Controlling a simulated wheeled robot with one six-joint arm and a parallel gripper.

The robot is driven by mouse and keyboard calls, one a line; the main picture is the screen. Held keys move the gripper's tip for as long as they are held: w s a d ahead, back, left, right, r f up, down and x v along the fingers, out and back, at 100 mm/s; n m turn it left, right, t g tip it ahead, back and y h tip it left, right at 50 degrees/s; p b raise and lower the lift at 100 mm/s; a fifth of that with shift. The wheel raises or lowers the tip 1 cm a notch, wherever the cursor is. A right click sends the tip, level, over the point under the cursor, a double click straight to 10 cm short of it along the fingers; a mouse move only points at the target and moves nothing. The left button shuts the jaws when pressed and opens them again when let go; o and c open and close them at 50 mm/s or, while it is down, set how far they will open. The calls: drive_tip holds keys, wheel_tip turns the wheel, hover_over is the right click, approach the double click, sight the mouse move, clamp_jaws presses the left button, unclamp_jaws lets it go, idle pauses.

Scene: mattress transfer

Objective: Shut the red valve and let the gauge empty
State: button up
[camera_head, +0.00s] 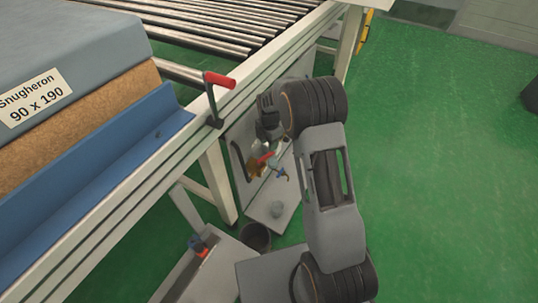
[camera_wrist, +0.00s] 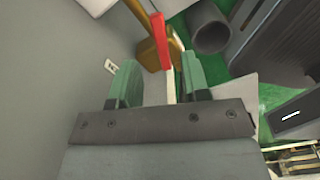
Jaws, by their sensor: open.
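The red valve handle (camera_wrist: 159,40) stands upright in the wrist view, beside a brass-coloured fitting (camera_wrist: 148,52). In the head view the red handle (camera_head: 265,157) is small and sits by a grey panel under the conveyor. My gripper (camera_wrist: 160,64) is open, with its two green fingers apart. The handle shows just beyond the gap between the fingertips; I cannot tell whether they touch it. In the head view my arm hangs in front of the panel and the fingertips cannot be made out. No gauge face can be recognised in either view.
A red-gripped lever (camera_head: 219,81) stands on the conveyor frame (camera_head: 200,105), close to my arm. A small blue part (camera_head: 282,173) is near the valve. A mattress (camera_head: 75,65) rests at left. A dark bucket (camera_head: 256,237) stands below. Green floor (camera_head: 450,170) at right is open.

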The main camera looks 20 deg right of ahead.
sight(269, 154)
drive_tip(key=shift+f+b, duration=0.85)
drive_tip(key=shift+f, duration=2)
clamp_jaws()
